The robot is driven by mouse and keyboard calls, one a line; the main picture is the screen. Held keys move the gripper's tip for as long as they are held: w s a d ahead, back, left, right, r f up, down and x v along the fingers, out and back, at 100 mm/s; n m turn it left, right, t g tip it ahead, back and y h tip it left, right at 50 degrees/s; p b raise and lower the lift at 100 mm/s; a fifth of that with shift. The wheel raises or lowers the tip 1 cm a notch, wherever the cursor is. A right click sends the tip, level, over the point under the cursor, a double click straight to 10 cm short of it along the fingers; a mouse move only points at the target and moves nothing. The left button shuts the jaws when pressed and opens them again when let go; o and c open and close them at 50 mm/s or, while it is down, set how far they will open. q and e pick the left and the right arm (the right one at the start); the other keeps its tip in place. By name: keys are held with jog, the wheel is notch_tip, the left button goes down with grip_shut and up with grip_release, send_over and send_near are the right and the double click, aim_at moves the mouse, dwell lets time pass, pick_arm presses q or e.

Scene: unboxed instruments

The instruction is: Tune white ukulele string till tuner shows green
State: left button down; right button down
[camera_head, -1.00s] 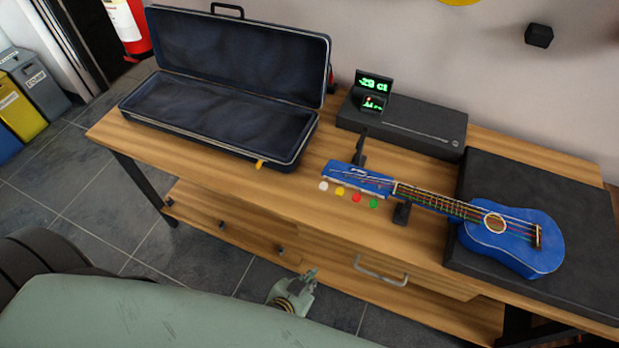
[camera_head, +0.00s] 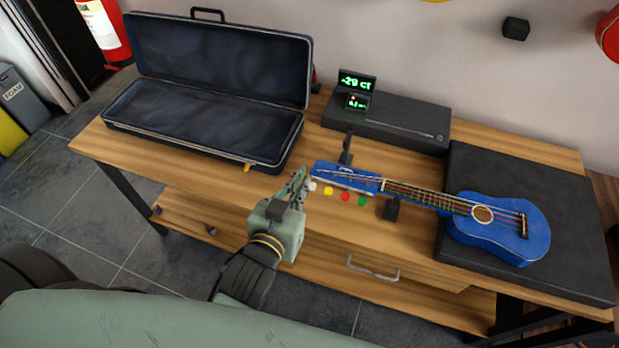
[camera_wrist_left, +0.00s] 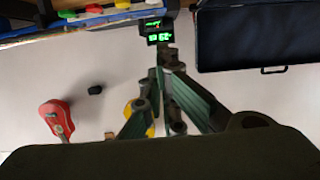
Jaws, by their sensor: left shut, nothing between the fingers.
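The blue ukulele (camera_head: 498,228) lies on the table, its body at the right on a dark mat and its neck pointing left. Its headstock (camera_head: 340,176) has white (camera_head: 312,187), yellow (camera_head: 328,191), red (camera_head: 345,196) and green (camera_head: 362,200) tuning knobs along the near side. The tuner (camera_head: 356,84) stands behind it with green digits reading about -29; it shows upside down in the left wrist view (camera_wrist_left: 156,32). My left gripper (camera_head: 301,178) is shut and empty, its tips just left of the white knob; contact cannot be told. My right gripper is out of view.
A flat black box (camera_head: 400,124) lies behind the headstock. Dark supports hold the neck. The wooden table's front edge (camera_head: 190,181) is partly clear.

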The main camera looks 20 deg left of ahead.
pick_arm(q)
jog(key=p, duration=0.1)
send_over(312, 187)
jog(key=s, duration=0.2)
jog(key=f, duration=0.1)
jog(key=shift+w+f, duration=0.1)
jog(key=shift+f, duration=2.1)
jog(key=shift+a+f+n+p, duration=0.35)
jog(key=shift+f+n+p, duration=0.1)
jog(key=shift+n, duration=0.15)
